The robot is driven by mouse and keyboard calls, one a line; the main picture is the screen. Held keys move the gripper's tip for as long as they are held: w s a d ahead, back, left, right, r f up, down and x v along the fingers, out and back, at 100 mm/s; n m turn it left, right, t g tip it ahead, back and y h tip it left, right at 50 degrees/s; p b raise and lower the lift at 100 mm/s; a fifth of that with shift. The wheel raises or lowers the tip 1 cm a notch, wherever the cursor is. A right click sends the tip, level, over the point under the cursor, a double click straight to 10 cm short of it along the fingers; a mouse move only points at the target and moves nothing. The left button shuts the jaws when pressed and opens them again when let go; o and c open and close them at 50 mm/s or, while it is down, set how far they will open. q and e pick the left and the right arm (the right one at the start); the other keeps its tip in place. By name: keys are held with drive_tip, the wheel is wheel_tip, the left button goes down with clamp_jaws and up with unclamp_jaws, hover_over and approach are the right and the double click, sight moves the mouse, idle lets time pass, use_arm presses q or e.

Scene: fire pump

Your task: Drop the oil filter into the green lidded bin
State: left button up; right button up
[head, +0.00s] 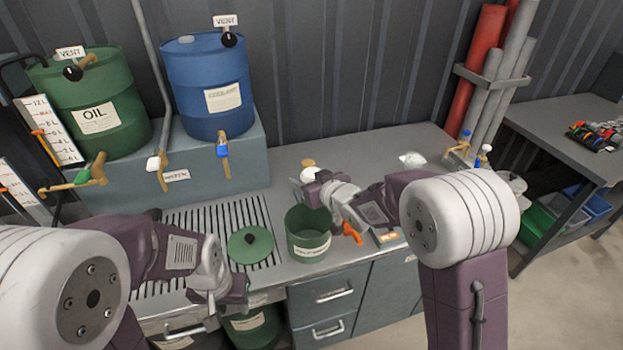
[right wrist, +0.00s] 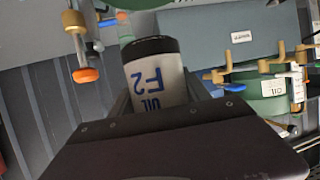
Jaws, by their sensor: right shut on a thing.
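The white oil filter (right wrist: 158,85) with a black end and blue lettering is held in my right gripper, seen in the right wrist view. In the head view my right gripper (head: 318,188) is above and just behind the open green bin (head: 308,240), with the filter mostly hidden there. The bin stands upright on the bench with a pale label on its front. Its round green lid (head: 250,243) with a dark knob lies off it, on the slatted grate to the left. My left gripper (head: 226,290) is low at the bench's front edge; its fingers are unclear.
A green oil drum (head: 100,115) and a blue drum (head: 207,85) stand on a raised block at the back left, with taps in front. An orange-handled item (head: 351,232) lies right of the bin. Another green container (head: 254,328) sits below the bench.

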wheel_tip(320, 180, down, 6)
drive_tip(key=b, duration=0.4)
drive_tip(key=shift+b, duration=0.4)
drive_tip(key=o, duration=1.7)
drive_tip(key=shift+r, duration=0.1)
drive_tip(key=v, duration=0.9)
